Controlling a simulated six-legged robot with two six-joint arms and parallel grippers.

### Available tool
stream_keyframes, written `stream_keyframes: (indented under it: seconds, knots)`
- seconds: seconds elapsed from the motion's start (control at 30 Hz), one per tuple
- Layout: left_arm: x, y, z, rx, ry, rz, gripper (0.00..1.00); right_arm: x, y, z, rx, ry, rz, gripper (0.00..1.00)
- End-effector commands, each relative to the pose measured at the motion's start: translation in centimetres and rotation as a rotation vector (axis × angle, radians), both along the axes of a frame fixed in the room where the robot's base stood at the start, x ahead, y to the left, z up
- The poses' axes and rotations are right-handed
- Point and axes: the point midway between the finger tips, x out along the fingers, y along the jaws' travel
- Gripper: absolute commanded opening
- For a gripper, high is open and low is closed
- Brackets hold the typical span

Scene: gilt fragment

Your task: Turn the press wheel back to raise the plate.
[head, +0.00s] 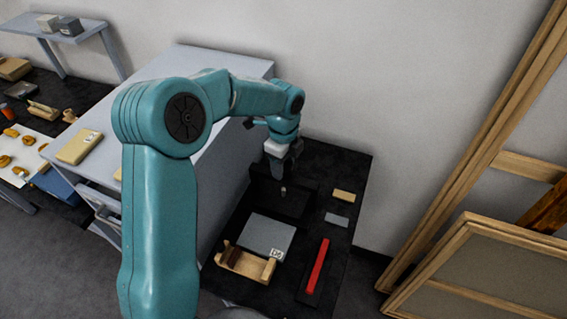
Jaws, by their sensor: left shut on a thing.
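A low dark press (265,197) stands on the black table top, against the side of the grey cabinet. My left gripper (283,184) reaches down over it from above, shut on a small part at the press, which I take to be the press wheel. The jaws and the dark press cover most of the wheel, so its shape and turn are unclear. The press plate cannot be told apart from the dark body, so its height is hidden. My right gripper is not in view.
In front of the press lie a grey slab (266,233), a wooden cradle (246,263) and a red bar (318,265). A yellow block (344,196) and a grey block (337,219) lie to the right. The cabinet (215,140) rises at left; wooden frames (480,230) lean at right.

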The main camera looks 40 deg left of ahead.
Motion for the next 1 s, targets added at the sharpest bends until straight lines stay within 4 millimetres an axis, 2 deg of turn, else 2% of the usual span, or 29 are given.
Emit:
stream_keyframes:
  seconds: [0.27,1.0]
  knots:
    - [0.0,0.0,-0.3,0.0,0.002,0.208,0.2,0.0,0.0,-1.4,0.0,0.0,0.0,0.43]
    - [-0.1,-0.1,-0.3,-0.001,0.003,0.912,0.2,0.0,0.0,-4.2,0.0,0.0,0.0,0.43]
